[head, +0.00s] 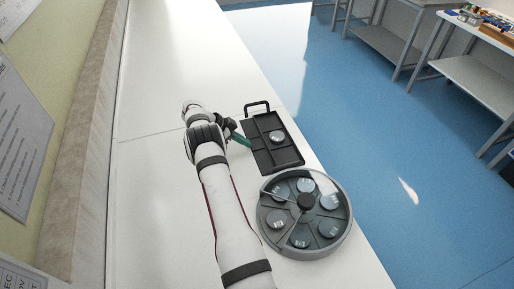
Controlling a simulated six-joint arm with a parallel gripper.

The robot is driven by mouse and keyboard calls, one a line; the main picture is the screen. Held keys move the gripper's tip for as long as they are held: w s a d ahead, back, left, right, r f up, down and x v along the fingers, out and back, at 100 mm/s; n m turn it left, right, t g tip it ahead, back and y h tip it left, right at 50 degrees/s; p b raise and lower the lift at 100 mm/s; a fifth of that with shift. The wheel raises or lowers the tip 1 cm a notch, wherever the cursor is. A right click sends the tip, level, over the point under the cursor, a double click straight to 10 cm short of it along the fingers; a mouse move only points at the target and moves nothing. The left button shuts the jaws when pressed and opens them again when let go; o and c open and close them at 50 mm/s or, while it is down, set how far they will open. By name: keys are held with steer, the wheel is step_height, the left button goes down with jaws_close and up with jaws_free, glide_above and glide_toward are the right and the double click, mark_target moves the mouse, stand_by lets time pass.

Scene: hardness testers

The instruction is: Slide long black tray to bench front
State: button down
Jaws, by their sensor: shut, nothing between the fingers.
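The long black tray (281,159) lies on the white bench close to its right-hand edge. It has divided compartments and a loop handle (257,105) at its far end. A round silver disc (277,136) sits in one compartment. My gripper (241,139), with teal fingers, is shut and empty at the tray's left long side. The fingertips are at or very near that side; I cannot tell whether they touch it. My wrist hides part of the gripper.
A round grey carousel (264,228) with several discs and a black centre knob stands just nearer than the tray, close to its near end. The bench (165,60) is clear beyond the tray. A wall runs along the left; blue floor (370,150) lies right.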

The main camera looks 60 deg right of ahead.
steer(key=shift+s+d, duration=0.95)
steer(key=shift+s, duration=0.1)
steer(key=shift+w+a, duration=0.4)
steer(key=shift+w, duration=0.05)
step_height(320, 180, up, 11)
steer(key=w+a, duration=0.7)
stand_by(0.3)
